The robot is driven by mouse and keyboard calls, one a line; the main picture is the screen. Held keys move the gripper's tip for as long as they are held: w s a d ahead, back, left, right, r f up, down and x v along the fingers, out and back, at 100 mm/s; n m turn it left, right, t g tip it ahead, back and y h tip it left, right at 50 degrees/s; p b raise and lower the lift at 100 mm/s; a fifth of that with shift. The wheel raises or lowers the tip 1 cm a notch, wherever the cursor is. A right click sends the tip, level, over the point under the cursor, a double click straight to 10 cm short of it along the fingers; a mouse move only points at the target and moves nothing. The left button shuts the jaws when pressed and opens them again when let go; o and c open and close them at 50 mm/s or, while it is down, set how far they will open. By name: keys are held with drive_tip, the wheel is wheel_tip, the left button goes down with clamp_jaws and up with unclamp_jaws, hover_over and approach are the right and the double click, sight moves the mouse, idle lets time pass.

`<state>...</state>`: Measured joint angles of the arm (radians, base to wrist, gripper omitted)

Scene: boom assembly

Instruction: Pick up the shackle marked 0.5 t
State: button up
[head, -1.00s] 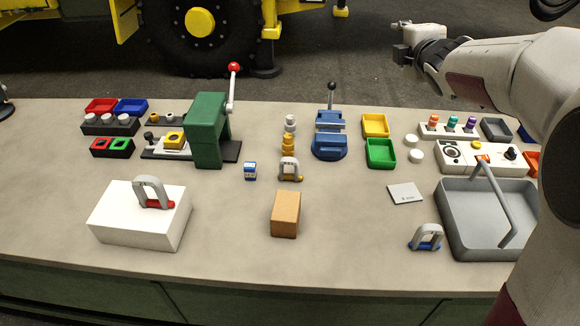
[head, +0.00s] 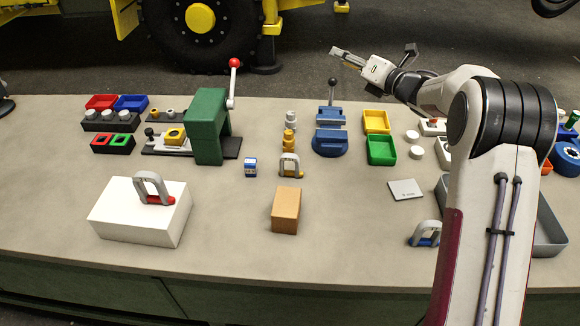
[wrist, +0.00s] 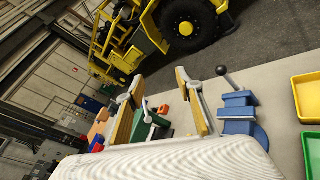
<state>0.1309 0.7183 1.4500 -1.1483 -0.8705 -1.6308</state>
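Three grey shackles stand in the head view. One with a red pin (head: 151,187) stands on the white box (head: 135,222) at the left. One with a yellow pin (head: 290,165) stands on the bench at the middle. One with a blue pin (head: 425,234) stands at the front right, partly hidden by my arm. I cannot read a load mark on any of them. My gripper (head: 341,54) is high above the back of the bench, far from all three. In the wrist view my gripper (wrist: 159,79) has its two fingers apart with nothing between them.
A brown block (head: 286,210) and a small plate (head: 405,190) with unreadable print lie on the bench. A green press (head: 208,125) and a blue vise (head: 330,135) stand behind. A grey tray (head: 551,235) is mostly behind my arm. The front middle is clear.

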drive_tip(key=s+a+f+n+g+y, duration=0.2)
drive_tip(key=f+n+g, duration=0.1)
drive_tip(key=f+n, duration=0.25)
drive_tip(key=s+a+f+n+g+y, duration=0.1)
drive_tip(key=a+f+n+g+y, duration=0.2)
drive_tip(key=f, duration=0.4)
drive_tip(key=n+g+y, duration=0.3)
drive_tip(key=n+g, duration=0.3)
drive_tip(key=n, duration=0.3)
approach(291, 155)
drive_tip(key=shift+w+a+f+m, duration=0.15)
drive_tip(key=shift+w+a+f, duration=0.1)
drive_tip(key=shift+a, duration=0.3)
drive_tip(key=shift+w+a+f+m, duration=0.1)
drive_tip(key=shift+w+a+f, duration=0.2)
drive_tip(key=shift+a, duration=0.25)
drive_tip(key=shift+s+f, duration=0.25)
drive_tip(key=shift+s, duration=0.05)
drive_tip(key=shift+a, duration=1.3)
drive_tip(key=shift+w+a+r, duration=0.1)
drive_tip(key=shift+a+r, duration=0.1)
drive_tip(key=shift+a, duration=1.1)
drive_tip(key=shift+a+r, duration=0.2)
drive_tip(key=shift+a, duration=1.1)
